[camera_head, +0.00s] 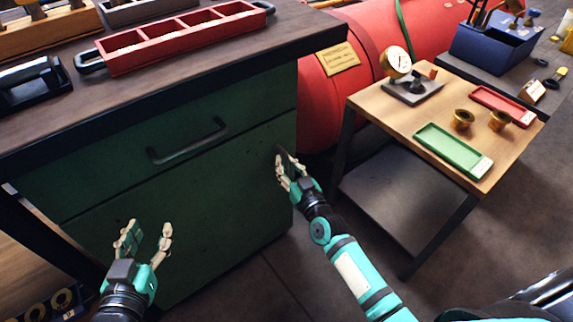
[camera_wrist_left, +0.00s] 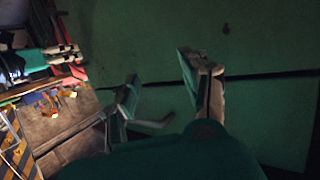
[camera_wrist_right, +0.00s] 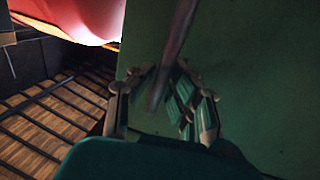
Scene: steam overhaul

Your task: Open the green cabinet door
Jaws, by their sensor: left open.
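The green cabinet (camera_head: 195,215) stands under the dark worktop, with a drawer on top and a large door panel below. The door looks shut. A dark upright bar handle (camera_wrist_right: 174,50) is at the door's right side. My right gripper (camera_head: 287,170) is at this handle, and its fingers (camera_wrist_right: 160,85) lie on either side of the bar. I cannot tell whether they touch it; the handle's lower part is hidden in the head view. My left gripper (camera_head: 145,235) is open and empty in front of the door's lower left. It also shows in the left wrist view (camera_wrist_left: 160,80).
The drawer has a horizontal handle (camera_head: 188,145). A red divided tray (camera_head: 180,38) stands on the worktop (camera_head: 70,125). A small wooden table (camera_head: 375,105) with a gauge and trays stands to the right, close to my right arm. Floor is free between them.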

